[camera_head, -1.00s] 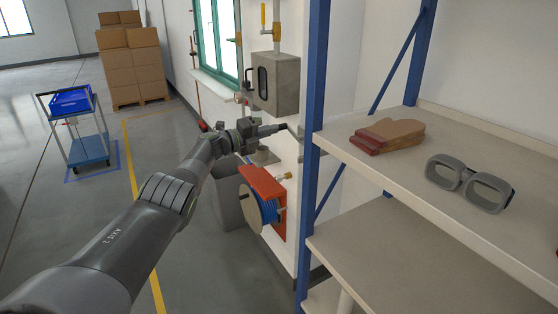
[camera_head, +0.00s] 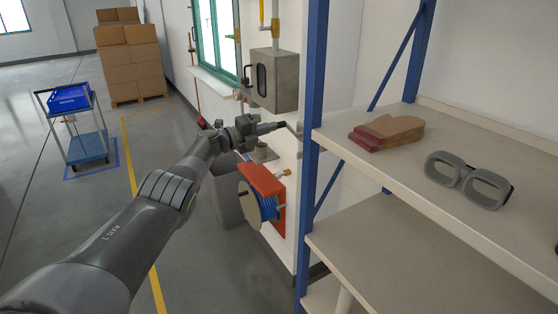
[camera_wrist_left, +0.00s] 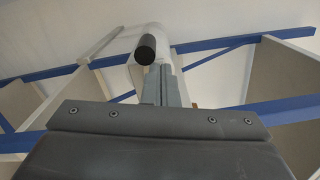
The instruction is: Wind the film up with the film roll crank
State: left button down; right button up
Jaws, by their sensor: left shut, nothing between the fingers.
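My left gripper (camera_head: 268,128) is at the wall beside the blue shelf post. In the left wrist view its fingers (camera_wrist_left: 161,84) are shut together with nothing between them. A black cylindrical handle (camera_wrist_left: 146,48), which looks like the crank's grip, is just beyond and slightly left of the fingertips. I cannot tell whether they touch. A pale roll-like cylinder (camera_wrist_left: 122,40) is behind it. In the head view, a thin grey bent rod (camera_head: 294,130) beyond the fingers seems to be the crank's arm. The film is not clearly seen. My right gripper is not in view.
A shelf rack with a blue post (camera_head: 314,80) stands close on the right, holding gloves (camera_head: 388,133) and goggles (camera_head: 468,180). An orange hose reel (camera_head: 264,187) and a grey wall box (camera_head: 272,78) are near the arm. A cart (camera_head: 86,147) stands on open floor at left.

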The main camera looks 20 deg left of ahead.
pick_arm(q)
jog(key=shift+w+a+f+n+y, duration=0.15)
jog(key=shift+a+n+y, duration=0.15)
jog(key=shift+a+n, duration=0.35)
dwell(0.4)
jog(key=shift+f+n, duration=0.7)
jog(key=shift+n, duration=0.35)
dwell(0.3)
